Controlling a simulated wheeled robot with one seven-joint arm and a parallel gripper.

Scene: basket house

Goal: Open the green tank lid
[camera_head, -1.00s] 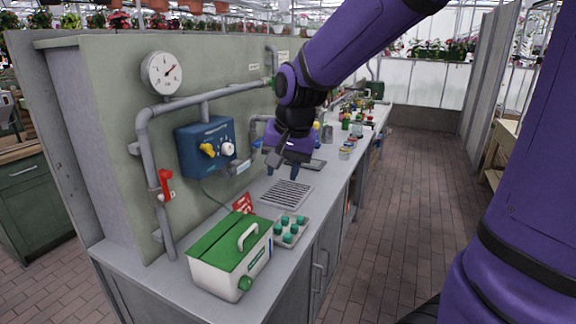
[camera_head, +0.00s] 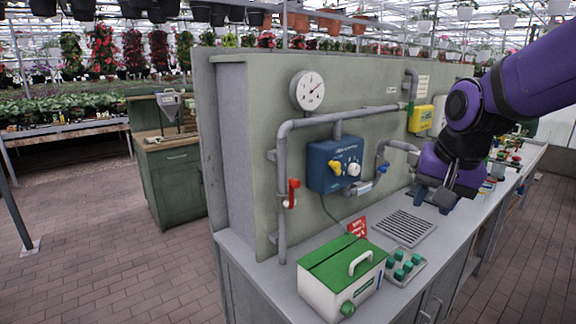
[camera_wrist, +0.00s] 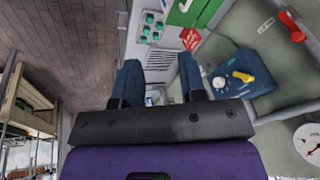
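The tank (camera_head: 325,299) is a white box with a green lid (camera_head: 335,257) on the near end of the counter. The lid looks closed and has a pale handle (camera_head: 361,262) on top. A green knob (camera_head: 347,309) is on the tank's front. My gripper (camera_head: 433,198) is above the counter, behind and to the right of the tank, apart from it. In the wrist view my gripper (camera_wrist: 160,63) has its two dark fingers spread with nothing between them. Part of the green lid (camera_wrist: 190,10) shows at that view's top edge.
A tray of green-capped pieces (camera_head: 404,268) stands just right of the tank, with a drain grate (camera_head: 405,228) behind it. A red sign (camera_head: 357,227), grey pipes with a red valve handle (camera_head: 293,193) and a blue control box (camera_head: 336,165) are at the wall. The aisle floor is clear.

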